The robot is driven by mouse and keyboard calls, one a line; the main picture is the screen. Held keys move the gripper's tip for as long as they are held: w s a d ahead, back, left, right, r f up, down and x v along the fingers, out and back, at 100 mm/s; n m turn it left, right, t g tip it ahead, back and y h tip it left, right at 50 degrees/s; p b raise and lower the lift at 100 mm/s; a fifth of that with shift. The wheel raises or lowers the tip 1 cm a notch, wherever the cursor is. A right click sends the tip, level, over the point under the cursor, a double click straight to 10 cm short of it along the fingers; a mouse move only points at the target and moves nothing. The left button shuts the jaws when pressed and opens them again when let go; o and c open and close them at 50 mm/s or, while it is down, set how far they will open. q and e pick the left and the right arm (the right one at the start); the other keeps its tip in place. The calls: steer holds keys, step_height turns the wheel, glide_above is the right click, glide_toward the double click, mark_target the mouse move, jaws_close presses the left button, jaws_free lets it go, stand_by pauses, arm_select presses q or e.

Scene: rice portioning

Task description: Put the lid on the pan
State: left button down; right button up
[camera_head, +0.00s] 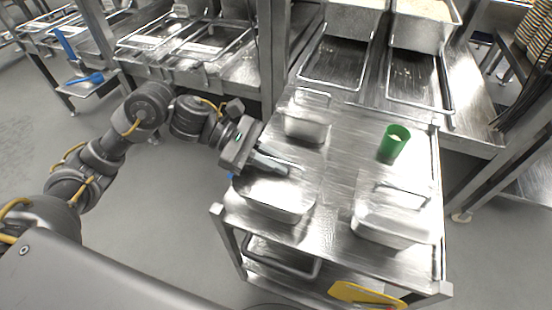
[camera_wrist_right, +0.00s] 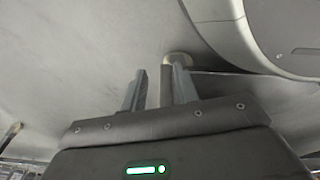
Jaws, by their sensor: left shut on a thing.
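My left gripper (camera_head: 283,167) reaches in from the left over the front-left metal pan (camera_head: 285,208) on the steel table. It is shut on what looks like the handle of a metal lid (camera_head: 268,187), at the pan's top. Glare and the fingers hide the handle. I cannot tell whether the lid rests on the rim or is just above it. My right gripper (camera_wrist_right: 160,92) shows in the right wrist view, its fingers apart with nothing held between them; it is not in the head view.
A second pan (camera_head: 306,131) stands behind. A pan with a handled top (camera_head: 392,233) stands at front right. A green cup (camera_head: 393,143) stands near the right edge. Larger trays (camera_head: 420,35) are at the back. A yellow object (camera_head: 362,294) lies on the lower shelf. The table middle is clear.

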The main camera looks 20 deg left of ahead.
arm_select(q)
steer(key=shift+f+b, duration=0.25)
steer(key=shift+b, duration=0.55)
arm_select(e)
steer(key=shift+f, duration=0.8)
arm_select(q)
steer(key=c, duration=1.5)
jaws_free()
steer(key=shift+o, duration=0.2)
arm_select(e)
steer(key=shift+r, duration=0.15)
